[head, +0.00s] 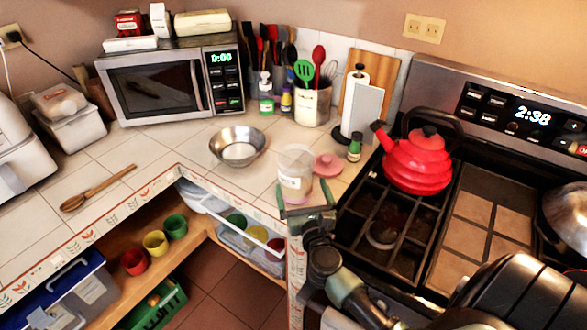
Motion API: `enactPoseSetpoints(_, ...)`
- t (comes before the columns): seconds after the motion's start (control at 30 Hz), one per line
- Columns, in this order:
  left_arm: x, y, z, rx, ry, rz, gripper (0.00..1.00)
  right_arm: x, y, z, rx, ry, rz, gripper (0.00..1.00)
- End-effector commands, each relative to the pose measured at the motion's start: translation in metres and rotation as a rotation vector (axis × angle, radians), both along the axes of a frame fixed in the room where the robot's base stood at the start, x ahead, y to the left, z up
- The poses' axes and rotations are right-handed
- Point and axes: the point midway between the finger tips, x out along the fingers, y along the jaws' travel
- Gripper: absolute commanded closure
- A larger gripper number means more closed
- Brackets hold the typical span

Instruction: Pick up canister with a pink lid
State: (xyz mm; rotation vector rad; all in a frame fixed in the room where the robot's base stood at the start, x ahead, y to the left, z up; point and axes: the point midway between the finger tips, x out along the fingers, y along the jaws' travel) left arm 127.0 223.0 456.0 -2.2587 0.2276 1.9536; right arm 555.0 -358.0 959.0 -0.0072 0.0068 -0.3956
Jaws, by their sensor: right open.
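A clear canister (295,168) with a pale label stands on the tiled counter near its front corner, left of the stove. A round pink lid (327,165) shows just to its right and looks apart from the canister's top. My right gripper (306,200) comes in from the lower right. Its fingers are spread and empty at the counter's front edge, just in front of the canister's lower part. They hide some of its base, and I cannot tell whether they touch it. My left gripper is not in view.
A metal bowl (238,146) stands left of the canister. A small green-capped bottle (354,147) and a utensil crock (312,105) stand behind. A red kettle (417,163) sits on the stove at right. Open shelves with cups lie below the counter. The left counter holds wooden spoons (98,188).

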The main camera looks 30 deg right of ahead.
Motion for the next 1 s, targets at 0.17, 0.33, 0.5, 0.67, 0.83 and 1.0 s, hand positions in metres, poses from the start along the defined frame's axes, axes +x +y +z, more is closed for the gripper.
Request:
enactPoseSetpoints(0.17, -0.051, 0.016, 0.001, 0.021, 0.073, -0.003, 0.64, 0.02, -0.007, 0.002, -0.004, 0.0, 0.001, 0.0)
enactPoseSetpoints(0.33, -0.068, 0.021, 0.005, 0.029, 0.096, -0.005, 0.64, 0.043, -0.014, 0.0, -0.008, -0.001, 0.001, 0.0)
enactPoseSetpoints(0.5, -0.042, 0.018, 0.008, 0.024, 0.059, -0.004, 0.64, 0.063, -0.022, -0.002, -0.007, 0.0, 0.002, 0.0)
enactPoseSetpoints(0.67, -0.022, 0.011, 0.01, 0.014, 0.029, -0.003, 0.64, 0.067, -0.024, -0.003, -0.006, 0.0, 0.002, 0.0)
enactPoseSetpoints(0.83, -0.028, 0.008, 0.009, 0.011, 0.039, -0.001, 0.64, 0.067, -0.023, -0.003, -0.006, 0.0, 0.002, 0.08)
enactPoseSetpoints(1.0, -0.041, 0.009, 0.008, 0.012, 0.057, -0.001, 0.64, 0.067, -0.023, -0.003, -0.006, 0.0, 0.002, 0.56)
